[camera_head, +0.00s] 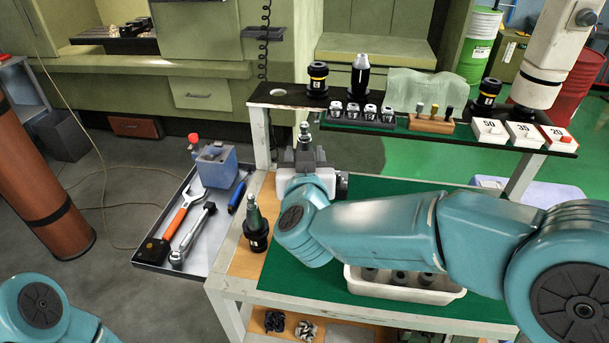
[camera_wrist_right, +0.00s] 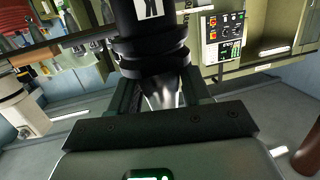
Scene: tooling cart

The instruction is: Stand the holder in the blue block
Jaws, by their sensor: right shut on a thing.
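My right gripper (camera_head: 303,152) is raised above the left part of the cart. It is shut on a tool holder. In the right wrist view the holder (camera_wrist_right: 150,50) is a black collared body with a pale label and a silver cone between the jaws (camera_wrist_right: 163,92). In the head view only a small metal tip of the holder (camera_head: 304,131) shows above the gripper; the rest is hidden. The blue block (camera_head: 218,171) stands on the grey side tray, left of the gripper and apart from it. It has a dark opening on top. My left gripper is out of view.
The tray (camera_head: 150,258) also holds an orange-handled wrench (camera_head: 183,208), a ratchet (camera_head: 194,232) and a blue pen-like tool (camera_head: 238,196). Another holder (camera_head: 256,226) stands on the cart's left edge. A raised shelf (camera_head: 400,133) with several holders and blocks runs behind the gripper.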

